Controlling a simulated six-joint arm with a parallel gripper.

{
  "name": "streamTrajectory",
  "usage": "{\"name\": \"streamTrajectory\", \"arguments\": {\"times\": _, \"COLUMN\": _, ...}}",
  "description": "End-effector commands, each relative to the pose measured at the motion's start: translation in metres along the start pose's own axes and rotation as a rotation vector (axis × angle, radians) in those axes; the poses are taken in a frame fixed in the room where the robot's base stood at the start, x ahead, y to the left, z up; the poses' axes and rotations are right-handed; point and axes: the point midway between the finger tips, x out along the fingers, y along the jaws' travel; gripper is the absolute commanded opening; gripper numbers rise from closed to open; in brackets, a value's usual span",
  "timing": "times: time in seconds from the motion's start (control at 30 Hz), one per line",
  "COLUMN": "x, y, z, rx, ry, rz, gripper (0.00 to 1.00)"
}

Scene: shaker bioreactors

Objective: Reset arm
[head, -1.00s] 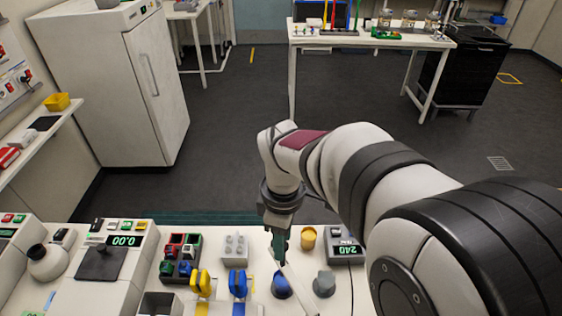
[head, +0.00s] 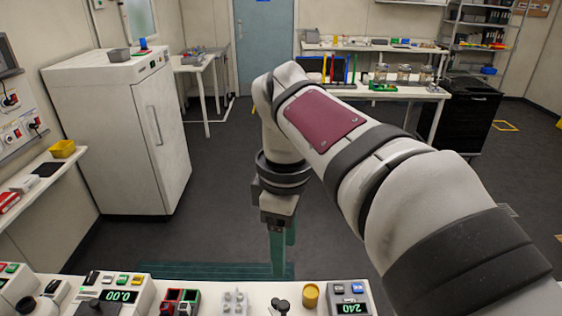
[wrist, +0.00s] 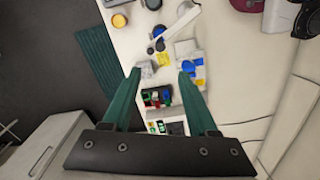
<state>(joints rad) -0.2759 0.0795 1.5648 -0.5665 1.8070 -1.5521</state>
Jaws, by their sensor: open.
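My gripper (head: 282,262) hangs down with green fingers, raised beyond the far edge of the bench in the head view. In the wrist view my gripper (wrist: 160,72) has its two fingers wide apart with nothing between them. Below it lies the white bench (head: 225,288), which also shows in the wrist view (wrist: 128,40). A rack with red, green and dark blocks (wrist: 156,97) shows between and below the fingers, well apart from them.
A white cabinet (head: 115,140) stands beyond the bench. The dark floor (head: 225,190) is clear.

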Motion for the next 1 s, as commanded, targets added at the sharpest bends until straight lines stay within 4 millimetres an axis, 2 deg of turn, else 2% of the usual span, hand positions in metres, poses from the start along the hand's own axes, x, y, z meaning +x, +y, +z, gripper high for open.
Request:
{"name": "streamTrajectory", "arguments": {"times": 0.13, "x": -0.009, "y": 0.000, "z": 0.000, "rx": 0.001, "ry": 0.001, "rz": -0.001, "gripper": 0.59}}
{"name": "streamTrajectory", "arguments": {"times": 0.37, "x": -0.009, "y": -0.001, "z": 0.000, "rx": 0.003, "ry": 0.000, "rz": -0.002, "gripper": 0.59}}
{"name": "streamTrajectory", "arguments": {"times": 0.43, "x": -0.005, "y": -0.007, "z": 0.008, "rx": 0.072, "ry": 0.004, "rz": -0.008, "gripper": 0.59}}
{"name": "streamTrajectory", "arguments": {"times": 0.47, "x": -0.002, "y": -0.013, "z": 0.016, "rx": 0.146, "ry": 0.007, "rz": -0.012, "gripper": 0.59}}
{"name": "streamTrajectory", "arguments": {"times": 0.53, "x": 0.014, "y": -0.039, "z": 0.042, "rx": 0.422, "ry": 0.021, "rz": -0.035, "gripper": 0.59}}
{"name": "streamTrajectory", "arguments": {"times": 0.63, "x": 0.049, "y": -0.087, "z": 0.077, "rx": 0.917, "ry": 0.042, "rz": -0.080, "gripper": 0.59}}
{"name": "streamTrajectory", "arguments": {"times": 0.7, "x": 0.075, "y": -0.118, "z": 0.094, "rx": 1.232, "ry": 0.051, "rz": -0.114, "gripper": 0.59}}
{"name": "streamTrajectory", "arguments": {"times": 0.8, "x": 0.106, "y": -0.151, "z": 0.108, "rx": 1.563, "ry": 0.052, "rz": -0.154, "gripper": 0.59}}
{"name": "streamTrajectory", "arguments": {"times": 0.9, "x": 0.120, "y": -0.166, "z": 0.113, "rx": 1.721, "ry": 0.050, "rz": -0.174, "gripper": 0.59}}
{"name": "streamTrajectory", "arguments": {"times": 1.0, "x": 0.123, "y": -0.168, "z": 0.113, "rx": 1.748, "ry": 0.048, "rz": -0.178, "gripper": 0.59}}
